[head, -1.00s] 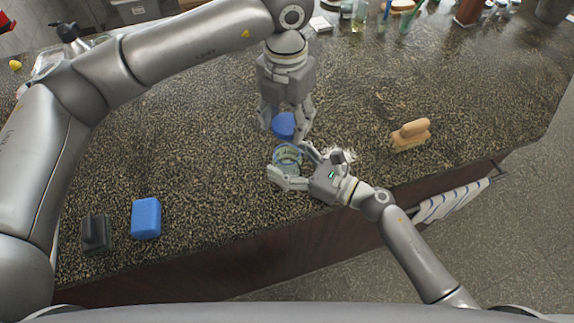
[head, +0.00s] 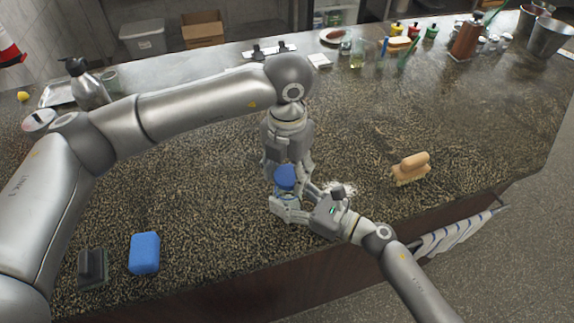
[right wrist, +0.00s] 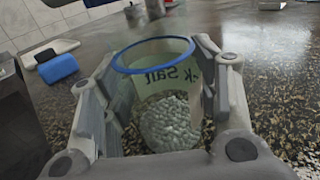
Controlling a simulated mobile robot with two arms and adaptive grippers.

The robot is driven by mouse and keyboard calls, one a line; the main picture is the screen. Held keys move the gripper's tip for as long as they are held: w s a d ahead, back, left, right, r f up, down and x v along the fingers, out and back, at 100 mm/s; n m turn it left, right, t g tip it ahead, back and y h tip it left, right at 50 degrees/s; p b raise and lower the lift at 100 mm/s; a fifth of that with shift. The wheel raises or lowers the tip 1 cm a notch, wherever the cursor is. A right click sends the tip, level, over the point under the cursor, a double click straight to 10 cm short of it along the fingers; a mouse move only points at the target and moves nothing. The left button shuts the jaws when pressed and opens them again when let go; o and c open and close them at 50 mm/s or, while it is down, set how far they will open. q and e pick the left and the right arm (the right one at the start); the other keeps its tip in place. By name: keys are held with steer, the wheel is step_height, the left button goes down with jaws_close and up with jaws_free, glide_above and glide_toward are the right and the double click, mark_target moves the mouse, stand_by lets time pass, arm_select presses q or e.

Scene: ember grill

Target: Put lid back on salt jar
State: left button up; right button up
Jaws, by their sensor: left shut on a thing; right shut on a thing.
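My left gripper (head: 286,172) points down and is shut on the round blue lid (head: 285,181). In the head view the lid overlaps the top of the salt jar (head: 285,199); I cannot tell whether they touch. My right gripper (head: 288,207) is shut around the jar's sides. In the right wrist view the clear jar (right wrist: 165,90) is upright between my right fingers (right wrist: 158,100). It has a blue rim, "Salt" lettering seen reversed and pale grains inside. Its mouth looks uncovered there, and the lid is not clearly seen.
White grains (head: 343,188) lie on the counter (head: 200,180) beside the right gripper. A wooden brush (head: 411,168) is to the right. A blue block (head: 145,253) and a dark block (head: 92,268) lie front left. Bottles and containers line the back.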

mark_target(288, 198)
stand_by(0.4)
arm_select(q)
steer(key=shift+f, duration=0.85)
steer(key=shift+f, duration=0.55)
